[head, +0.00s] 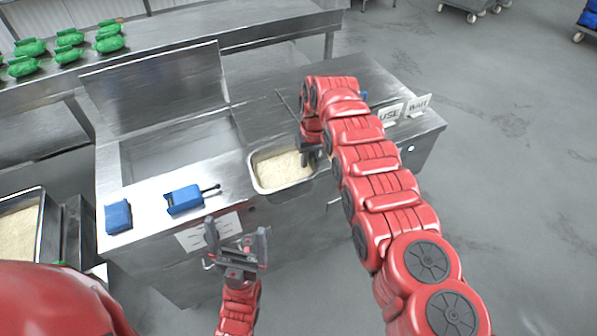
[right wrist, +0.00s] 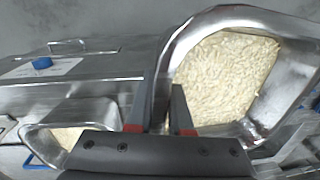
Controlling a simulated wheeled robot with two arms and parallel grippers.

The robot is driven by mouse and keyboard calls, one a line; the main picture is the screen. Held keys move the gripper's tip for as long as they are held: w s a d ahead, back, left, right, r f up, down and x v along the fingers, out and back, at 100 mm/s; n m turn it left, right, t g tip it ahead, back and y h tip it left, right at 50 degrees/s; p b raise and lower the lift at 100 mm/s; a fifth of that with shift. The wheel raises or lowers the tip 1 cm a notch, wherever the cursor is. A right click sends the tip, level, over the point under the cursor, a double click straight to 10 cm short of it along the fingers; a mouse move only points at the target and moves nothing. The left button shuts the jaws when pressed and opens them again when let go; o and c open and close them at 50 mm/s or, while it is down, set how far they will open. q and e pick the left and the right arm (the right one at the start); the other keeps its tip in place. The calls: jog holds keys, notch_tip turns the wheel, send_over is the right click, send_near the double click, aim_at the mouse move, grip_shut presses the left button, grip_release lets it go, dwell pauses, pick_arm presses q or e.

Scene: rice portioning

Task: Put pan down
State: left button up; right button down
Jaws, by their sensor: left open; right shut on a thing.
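A metal pan (head: 290,190) holding white rice is at the front edge of the steel counter in the head view. My right gripper (head: 311,157) is shut on the pan's right side. In the right wrist view the pan (right wrist: 297,72) fills the right half, with its near wall between the fingers (right wrist: 170,113). Whether the pan's underside touches the counter cannot be told. My left gripper (head: 237,250) is open and empty in front of the counter, left of and nearer than the pan.
A blue device (head: 185,199) and a blue block (head: 118,217) lie on the counter's left front. Two signs, USE (head: 390,115) and WAIT (head: 419,104), stand at its right. Another rice tray (head: 41,232) is at far left. Green bags (head: 30,47) lie on the back table.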

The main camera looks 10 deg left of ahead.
jog(key=shift+w+d+r, duration=0.15)
jog(key=shift+r, duration=0.05)
jog(key=w+d+r+m+b, duration=0.1)
jog(key=w+d+r, duration=0.1)
jog(key=d, duration=0.4)
jog(key=shift+w+r, duration=0.15)
jog(key=shift+w, duration=0.05)
dwell(0.4)
